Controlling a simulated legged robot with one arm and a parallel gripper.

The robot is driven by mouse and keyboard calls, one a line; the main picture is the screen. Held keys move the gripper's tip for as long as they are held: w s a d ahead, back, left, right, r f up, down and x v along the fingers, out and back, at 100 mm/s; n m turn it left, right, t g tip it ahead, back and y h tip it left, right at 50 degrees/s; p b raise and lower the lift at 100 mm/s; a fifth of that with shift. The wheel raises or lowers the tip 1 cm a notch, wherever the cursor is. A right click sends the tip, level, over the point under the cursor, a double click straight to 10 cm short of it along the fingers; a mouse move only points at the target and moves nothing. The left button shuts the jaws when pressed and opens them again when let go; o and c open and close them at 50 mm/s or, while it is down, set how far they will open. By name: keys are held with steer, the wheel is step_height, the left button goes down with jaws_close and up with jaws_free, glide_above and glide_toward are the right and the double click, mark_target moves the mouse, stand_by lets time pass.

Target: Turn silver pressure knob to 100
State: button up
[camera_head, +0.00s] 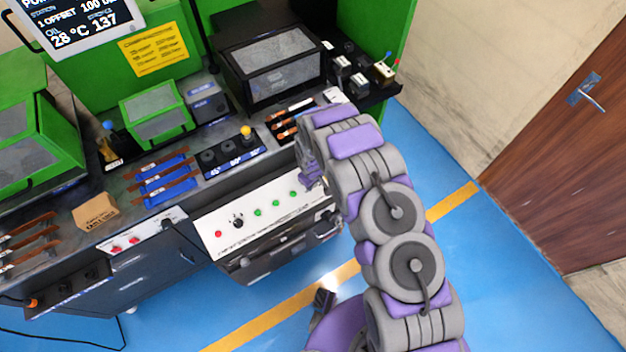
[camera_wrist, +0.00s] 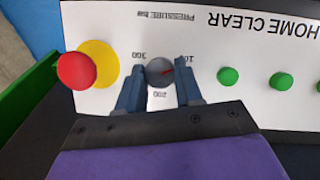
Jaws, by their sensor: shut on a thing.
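In the wrist view, the silver pressure knob (camera_wrist: 156,73) is a round grey dial on the white control panel (camera_wrist: 222,48), seen upside down.
A red button (camera_wrist: 76,70) on a yellow disc sits left of the knob in the wrist view. Green buttons (camera_wrist: 228,76) sit to its right. In the head view, the panel also has a black knob (camera_head: 237,221) and a red button (camera_head: 218,234).

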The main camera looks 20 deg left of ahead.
steer(key=shift+n, duration=0.4)
steer(key=o, duration=1)
steer(key=shift+o, duration=0.2)
step_height(320, 180, up, 17)
steer(key=s+p, duration=0.2)
steer(key=p, duration=0.1)
steer(key=shift+s+d+p, duration=0.15)
steer(key=shift+s+p, duration=0.15)
steer(key=shift+s, duration=0.1)
